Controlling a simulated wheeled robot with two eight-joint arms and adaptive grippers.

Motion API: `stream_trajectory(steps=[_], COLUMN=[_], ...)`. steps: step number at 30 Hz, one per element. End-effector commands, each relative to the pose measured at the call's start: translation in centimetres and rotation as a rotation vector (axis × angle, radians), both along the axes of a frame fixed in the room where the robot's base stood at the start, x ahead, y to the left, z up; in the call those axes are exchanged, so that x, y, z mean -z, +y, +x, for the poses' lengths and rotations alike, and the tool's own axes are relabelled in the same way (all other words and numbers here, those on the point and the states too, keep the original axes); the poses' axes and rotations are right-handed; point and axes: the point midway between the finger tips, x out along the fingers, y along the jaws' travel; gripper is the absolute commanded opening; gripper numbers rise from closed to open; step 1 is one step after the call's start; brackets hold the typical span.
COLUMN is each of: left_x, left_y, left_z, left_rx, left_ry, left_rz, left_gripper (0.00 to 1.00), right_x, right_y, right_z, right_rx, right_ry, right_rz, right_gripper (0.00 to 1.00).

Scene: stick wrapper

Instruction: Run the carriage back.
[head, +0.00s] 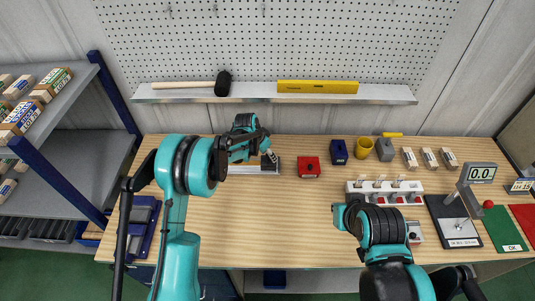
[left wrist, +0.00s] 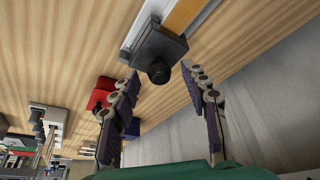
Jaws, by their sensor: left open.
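The stick wrapper (head: 252,168) is a pale rail at the back left of the table, with a dark carriage (head: 269,161) at its right end. In the left wrist view the dark block of the carriage (left wrist: 153,46) sits on the rail (left wrist: 141,22) and carries a round black knob (left wrist: 158,73). My left gripper (left wrist: 160,75) is open, with one fingertip on each side of the knob and gaps showing. In the head view my left gripper (head: 262,141) is over the wrapper and partly hides it. My right arm stands at the front right; its jaws are hidden.
A red box (head: 309,167) and a blue box (head: 338,152) stand right of the wrapper. The table's front middle is clear.

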Motion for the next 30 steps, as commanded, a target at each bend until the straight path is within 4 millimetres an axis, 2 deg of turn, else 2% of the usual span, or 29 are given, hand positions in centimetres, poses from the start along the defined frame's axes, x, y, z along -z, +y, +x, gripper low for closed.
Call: stream_trajectory(steps=[2,7,14,19,23,30], left_x=[0.0,0.0,0.0,0.1,0.2,0.2], left_y=[0.0,0.0,0.2,1.9,4.8,12.0], left_z=[0.0,0.0,0.0,0.0,0.0,0.0], left_rx=[0.000,0.000,0.000,-0.004,-0.005,-0.008], left_ry=[0.000,0.000,0.000,0.000,0.001,0.001], left_rz=[0.000,0.000,0.000,0.000,0.001,0.001], left_gripper=[0.46,0.01,0.00,0.00,0.00,0.00], right_x=[0.0,0.0,0.0,0.5,1.3,2.8], right_y=[0.0,0.0,0.0,0.0,0.0,0.0], right_z=[0.0,0.0,0.0,0.0,0.0,0.0], right_rx=[0.000,0.000,0.000,0.000,0.000,0.000], right_ry=[0.000,0.000,0.000,0.000,0.000,0.000], right_rz=[0.000,0.000,0.000,0.000,0.000,0.000], right_gripper=[0.00,0.00,0.00,0.00,0.00,0.00])
